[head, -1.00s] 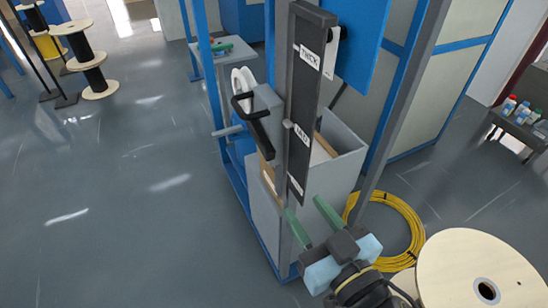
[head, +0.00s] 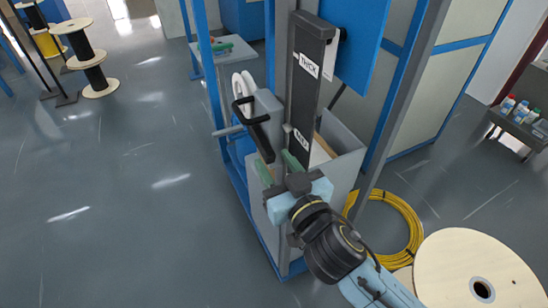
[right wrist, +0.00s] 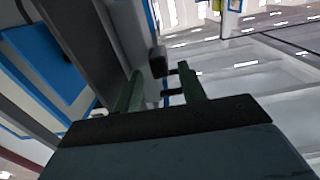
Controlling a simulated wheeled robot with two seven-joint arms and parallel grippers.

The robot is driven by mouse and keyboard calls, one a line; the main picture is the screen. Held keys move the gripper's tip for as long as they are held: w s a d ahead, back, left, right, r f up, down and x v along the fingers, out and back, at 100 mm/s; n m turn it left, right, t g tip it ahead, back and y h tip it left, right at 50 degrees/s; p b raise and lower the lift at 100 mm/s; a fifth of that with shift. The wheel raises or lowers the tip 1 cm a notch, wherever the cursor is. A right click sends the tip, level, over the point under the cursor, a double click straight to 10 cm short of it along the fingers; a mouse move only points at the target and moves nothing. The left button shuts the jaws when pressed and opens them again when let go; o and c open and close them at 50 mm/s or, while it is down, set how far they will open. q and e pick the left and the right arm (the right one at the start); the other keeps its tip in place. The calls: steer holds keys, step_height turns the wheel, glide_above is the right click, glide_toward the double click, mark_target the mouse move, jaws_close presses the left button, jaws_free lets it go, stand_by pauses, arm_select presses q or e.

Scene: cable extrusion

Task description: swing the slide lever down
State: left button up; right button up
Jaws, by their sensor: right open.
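A black bent lever (head: 262,138) on the side of the grey and blue machine slopes down, its lower end just beyond my right gripper's fingertips. My right gripper (head: 278,162) points up at it with its green fingers apart and nothing clearly between them. In the right wrist view, the open green fingers (right wrist: 163,85) reach toward dark parts ahead, including a black block (right wrist: 158,60); I cannot tell whether they touch. A dark upright plate (head: 308,90) with THICK and MED labels stands just right of the lever; its lower end is hidden by my gripper. My left gripper is out of view.
A grey open-topped bin (head: 345,150) stands right of the plate. A yellow cable coil (head: 412,225) and a large wooden reel (head: 450,265) lie at the lower right. Blue frame posts (head: 213,60) rise behind.

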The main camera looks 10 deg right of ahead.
steer(key=shift+w+a, duration=0.2)
steer(key=shift+w, duration=0.35)
jaws_close()
